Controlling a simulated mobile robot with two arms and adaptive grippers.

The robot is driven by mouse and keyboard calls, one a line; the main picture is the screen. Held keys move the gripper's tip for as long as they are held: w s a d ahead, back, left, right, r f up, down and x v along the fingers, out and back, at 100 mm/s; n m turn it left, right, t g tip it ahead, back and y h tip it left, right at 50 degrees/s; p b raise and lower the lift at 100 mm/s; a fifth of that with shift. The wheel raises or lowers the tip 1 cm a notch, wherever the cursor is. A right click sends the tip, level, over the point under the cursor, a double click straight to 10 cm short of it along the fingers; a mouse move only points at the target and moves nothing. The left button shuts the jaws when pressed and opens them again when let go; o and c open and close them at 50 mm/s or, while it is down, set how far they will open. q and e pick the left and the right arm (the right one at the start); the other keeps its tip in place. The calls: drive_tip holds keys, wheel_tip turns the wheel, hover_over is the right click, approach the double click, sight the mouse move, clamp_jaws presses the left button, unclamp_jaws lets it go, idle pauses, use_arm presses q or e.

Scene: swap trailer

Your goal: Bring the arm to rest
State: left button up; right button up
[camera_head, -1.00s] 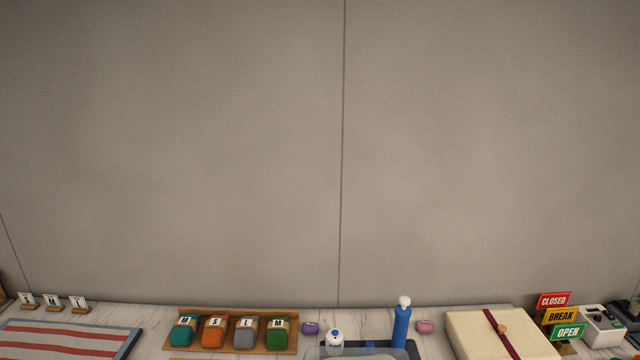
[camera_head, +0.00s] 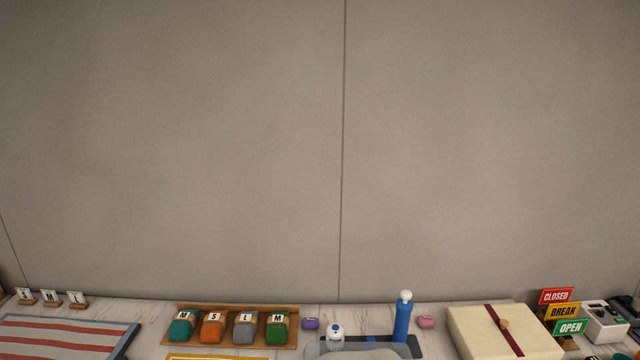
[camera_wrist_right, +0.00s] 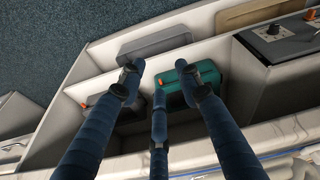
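My right gripper (camera_wrist_right: 158,82) shows in the right wrist view with its dark blue fingers spread apart. It is open and nothing shows between the fingers. Below the fingers is a pale shelf unit (camera_wrist_right: 90,70) with compartments. A teal case (camera_wrist_right: 208,84) and a grey case (camera_wrist_right: 155,44) lie in it, partly hidden behind the fingers. Neither arm shows in the head view, and my left gripper is not in view.
A counter runs along the wall. A wooden tray (camera_head: 236,310) holds several labelled bundles. A blue bottle (camera_head: 402,322), a cream box (camera_head: 485,328) with a red ribbon and stacked signs (camera_head: 563,312) stand to the right. A striped mat (camera_head: 60,336) lies at left.

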drive_tip(key=s+f+b, duration=0.2)
drive_tip(key=s+f, duration=0.1)
drive_tip(key=f, duration=1.3)
drive_tip(key=s+d+f+g+b, duration=0.2)
drive_tip(key=s+d+f+b, duration=0.1)
drive_tip(key=s+f, duration=1.4)
wheel_tip(320, 180, down, 4)
drive_tip(key=shift+s+d+r+b, duration=0.1)
drive_tip(key=shift+s+d+b, duration=0.2)
drive_tip(key=shift+b, duration=0.5)
